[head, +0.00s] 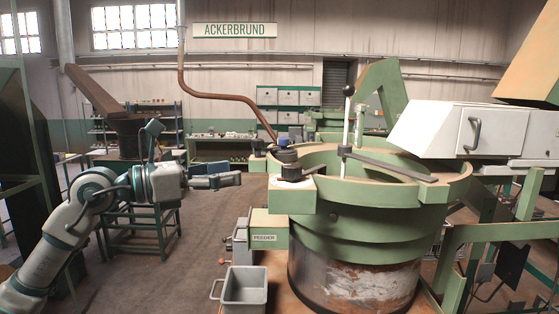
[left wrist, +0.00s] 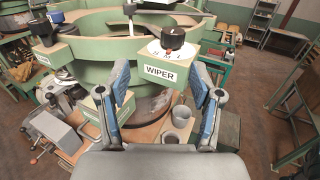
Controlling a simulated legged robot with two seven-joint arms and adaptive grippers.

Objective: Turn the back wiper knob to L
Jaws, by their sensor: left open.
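In the head view two dark knobs stand at the left rim of the green bowl: a front knob (head: 292,171) and a back knob (head: 285,155) behind it. In the left wrist view a black knob (left wrist: 172,38) sits on a white lettered dial above a WIPER label (left wrist: 165,73); a second black knob (left wrist: 44,31) is at the left. I cannot tell surely which is the back one, nor read where either points. My left gripper (head: 238,180) is open and empty, left of the knobs and apart from them; its fingers (left wrist: 160,85) frame the WIPER label. My right gripper is not in view.
The green bowl (head: 345,215) has an upright ball-topped lever (head: 347,115). A FEEDER box (head: 268,228) and grey bin (head: 245,287) stand low at its left. A white cabinet (head: 492,130) is at the right.

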